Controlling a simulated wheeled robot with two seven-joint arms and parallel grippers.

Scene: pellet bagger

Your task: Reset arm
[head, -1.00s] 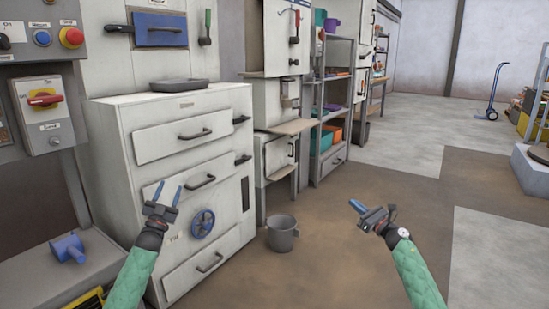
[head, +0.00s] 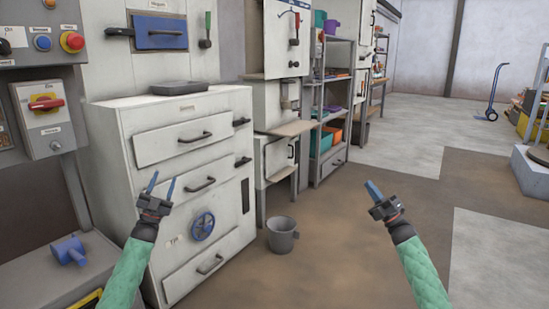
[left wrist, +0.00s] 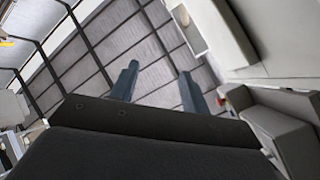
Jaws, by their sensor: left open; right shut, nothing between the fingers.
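My left gripper (head: 162,186) is open and empty, its two blue fingers pointing up in front of the white drawer cabinet (head: 222,148). In the left wrist view its fingers (left wrist: 158,86) stand apart with nothing between them. My right gripper (head: 373,190) is shut and empty, held over the brown floor at the right, its fingers pointing up and to the left. Neither gripper visibly holds a thing. Whether the left fingers touch the cabinet front cannot be told for certain, but they appear apart from it.
A grey bucket (head: 281,234) stands on the floor between the arms. A control panel with a red switch (head: 46,103) is at the left, above a blue part (head: 69,249) on a ledge. Shelving (head: 336,95) stands behind.

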